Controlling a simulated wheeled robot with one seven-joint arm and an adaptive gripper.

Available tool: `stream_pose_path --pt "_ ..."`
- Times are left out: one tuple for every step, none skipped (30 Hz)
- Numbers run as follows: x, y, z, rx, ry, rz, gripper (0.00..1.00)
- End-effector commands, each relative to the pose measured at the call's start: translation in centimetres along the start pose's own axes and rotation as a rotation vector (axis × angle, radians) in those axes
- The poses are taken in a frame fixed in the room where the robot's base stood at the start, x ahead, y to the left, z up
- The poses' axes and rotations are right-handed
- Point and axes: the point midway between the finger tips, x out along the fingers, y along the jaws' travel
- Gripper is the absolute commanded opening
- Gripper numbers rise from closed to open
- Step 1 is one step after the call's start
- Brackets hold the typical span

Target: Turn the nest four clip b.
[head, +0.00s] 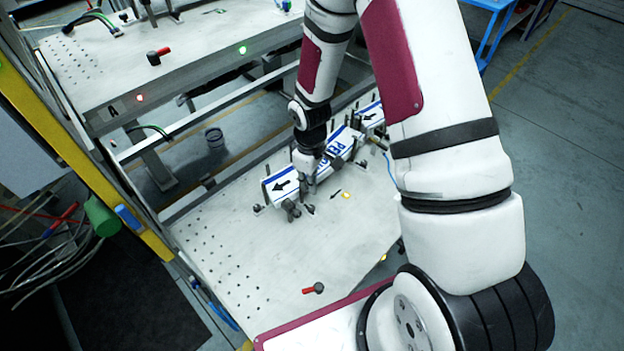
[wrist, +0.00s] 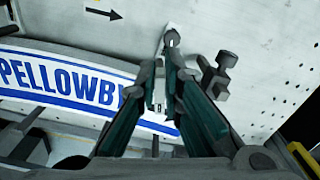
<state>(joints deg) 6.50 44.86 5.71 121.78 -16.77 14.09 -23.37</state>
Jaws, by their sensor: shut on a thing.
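The white and blue label stack (head: 285,187), with a black arrow on its end, lies on the pale plate. It shows in the wrist view as a panel lettered PELLOWBY (wrist: 60,80). My gripper (head: 308,166) reaches down at the side of this stack. In the wrist view its fingers (wrist: 168,72) close on a small grey clip (wrist: 172,38) beside the stack's end; the fingers hide most of it. A second grey clip (wrist: 217,76) stands free to the right. No visible marking tells which clip is nest four clip b.
Another label stack (head: 370,113) lies farther back. Dark posts and clamps (head: 291,209) stand along the stacks. A red-handled lever (head: 314,289) is near the plate's front. The perforated left part of the plate (head: 215,245) is clear. An upper shelf (head: 150,80) is behind.

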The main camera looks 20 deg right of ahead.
Motion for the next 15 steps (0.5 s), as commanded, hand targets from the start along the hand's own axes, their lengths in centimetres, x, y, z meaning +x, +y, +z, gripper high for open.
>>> stream_pose_path --pt "-0.11 -0.1 -0.03 0.038 0.001 0.002 0.0" --pt "-0.1 -0.18 -0.03 0.066 0.001 0.002 0.0" --pt "-0.1 -0.26 -0.03 0.097 0.001 0.002 0.0" --pt "-0.1 -0.33 -0.04 0.122 0.001 0.002 0.0" --pt "-0.1 -0.4 -0.05 0.145 0.001 0.002 0.0" --pt "-0.1 -0.47 -0.06 0.174 0.001 0.002 0.0" --pt "-0.1 -0.53 -0.07 0.194 0.001 0.002 0.0" --pt "-0.09 -0.58 -0.08 0.215 0.001 0.002 0.0" --pt "-0.09 -0.65 -0.1 0.238 0.001 0.002 0.0" --pt "-0.09 -0.7 -0.12 0.257 0.001 0.002 0.0" --pt "-0.09 -0.75 -0.14 0.273 0.001 0.001 0.0" --pt "-0.09 -0.8 -0.16 0.292 0.001 0.002 0.0" --pt "-0.09 -0.83 -0.17 0.306 0.001 0.002 0.0" --pt "-0.09 -0.86 -0.18 0.318 0.001 0.002 0.0" --pt "-0.09 -0.89 -0.19 0.333 0.001 0.002 0.0"
